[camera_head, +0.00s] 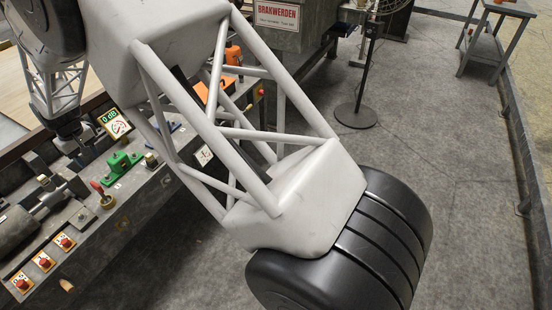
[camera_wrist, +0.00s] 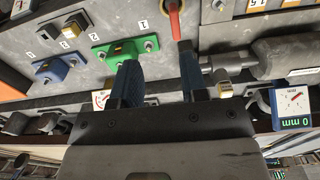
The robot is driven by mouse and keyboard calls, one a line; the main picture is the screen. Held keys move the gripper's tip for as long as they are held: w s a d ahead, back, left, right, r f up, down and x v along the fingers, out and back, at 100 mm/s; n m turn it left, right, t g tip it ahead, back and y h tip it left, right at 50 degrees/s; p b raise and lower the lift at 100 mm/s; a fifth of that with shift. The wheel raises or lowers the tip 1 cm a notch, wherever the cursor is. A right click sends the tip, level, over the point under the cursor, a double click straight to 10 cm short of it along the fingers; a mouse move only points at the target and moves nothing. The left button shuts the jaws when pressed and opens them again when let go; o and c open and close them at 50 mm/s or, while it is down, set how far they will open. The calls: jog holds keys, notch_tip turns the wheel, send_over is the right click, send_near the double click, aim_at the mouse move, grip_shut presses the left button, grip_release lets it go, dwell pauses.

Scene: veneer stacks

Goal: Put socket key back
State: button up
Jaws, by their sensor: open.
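My gripper (camera_head: 70,140) hangs low over the left part of the machine panel in the head view. In the wrist view my gripper (camera_wrist: 157,57) has two dark blue fingers spread apart, with nothing visible between them. No socket key can be identified with certainty. A red-handled tool or lever (camera_wrist: 174,22) stands just beyond the right finger, and its lower end is partly hidden. A red handle on a metal base (camera_head: 103,195) also shows in the head view. A green block with bolts (camera_wrist: 116,52) lies beyond the left finger.
The grey panel (camera_head: 130,200) also carries several red buttons (camera_head: 44,262) and a dial display (camera_head: 115,122). A blue block (camera_wrist: 51,70) and metal rods sit around the gripper in the wrist view. My forearm covers much of the head view.

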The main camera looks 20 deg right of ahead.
jog(key=s+d+r+m, duration=0.1)
jog(key=s+d+r, duration=0.3)
jog(key=d+r, duration=0.55)
jog(key=s+d+r+m+t, duration=0.15)
jog(key=s+d+r, duration=0.25)
jog(key=d, duration=1)
jog(key=s+d+r+m, duration=0.2)
jog(key=s+d+r, duration=0.2)
jog(key=d+r, duration=0.5)
jog(key=s+d+f+m, duration=0.1)
jog(key=s+d+m, duration=0.1)
jog(key=s+d, duration=0.9)
jog(key=s+d+f+m, duration=0.1)
jog(key=s+d+m, duration=0.1)
jog(key=s+d, duration=0.9)
jog(key=s+t, duration=0.1)
jog(key=s, duration=0.5)
jog(key=shift+s+f, duration=0.25)
